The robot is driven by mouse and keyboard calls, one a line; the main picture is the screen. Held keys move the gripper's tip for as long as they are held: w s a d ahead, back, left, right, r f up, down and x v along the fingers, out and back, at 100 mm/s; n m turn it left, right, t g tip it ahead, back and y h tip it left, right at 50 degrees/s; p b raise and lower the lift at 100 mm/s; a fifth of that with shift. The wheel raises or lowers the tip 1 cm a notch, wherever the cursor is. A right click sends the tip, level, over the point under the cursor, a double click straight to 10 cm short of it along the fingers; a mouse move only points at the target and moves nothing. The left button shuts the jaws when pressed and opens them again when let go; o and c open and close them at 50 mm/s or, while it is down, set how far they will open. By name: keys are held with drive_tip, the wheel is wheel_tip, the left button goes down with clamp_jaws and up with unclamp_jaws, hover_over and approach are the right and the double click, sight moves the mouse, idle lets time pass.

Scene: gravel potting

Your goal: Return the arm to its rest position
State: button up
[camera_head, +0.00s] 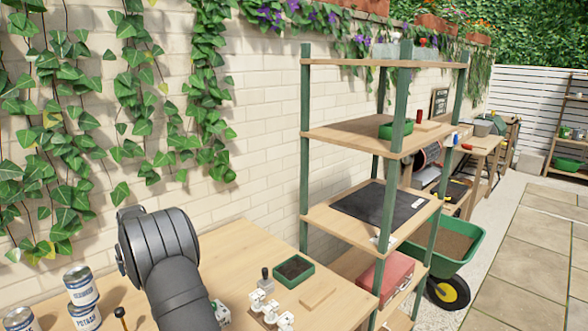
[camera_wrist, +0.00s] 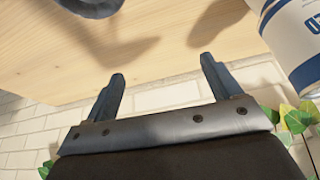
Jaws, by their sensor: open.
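My gripper (camera_wrist: 162,72) shows in the wrist view with its two dark fingers spread apart and nothing between them. Beyond the fingertips is the pale wooden bench top (camera_wrist: 185,45), with shadows on it. A white and blue can (camera_wrist: 297,40) is close by at the upper right, apart from the fingers. In the head view my dark arm rises over the near part of the bench (camera_head: 225,262) and hides some of it; my gripper's fingers are not visible there.
Several labelled cans (camera_head: 82,287) stand at the bench's left, two stacked. A green tray (camera_head: 294,270) of dark soil, white small items (camera_head: 262,303) and a wooden block (camera_head: 318,298) are right of my arm. A green-posted shelf (camera_head: 305,150) stands beyond. The ivy-covered brick wall (camera_head: 265,130) is behind.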

drive_tip(key=w+d+f+m, duration=0.1)
drive_tip(key=w+d+f, duration=0.1)
drive_tip(key=w, duration=0.5)
drive_tip(key=shift+m, duration=0.4)
drive_tip(key=shift+w+f, duration=0.1)
drive_tip(key=s+a+r+n, duration=0.1)
drive_tip(key=s+a, duration=0.1)
drive_tip(key=s, duration=0.5)
drive_tip(key=s+a+r+n, duration=0.1)
drive_tip(key=s+a+n, duration=0.1)
drive_tip(key=s, duration=0.5)
drive_tip(key=shift+s+a+r+g+y, duration=0.15)
drive_tip(key=shift+s+a+g+y, duration=0.15)
drive_tip(key=shift+a, duration=0.4)
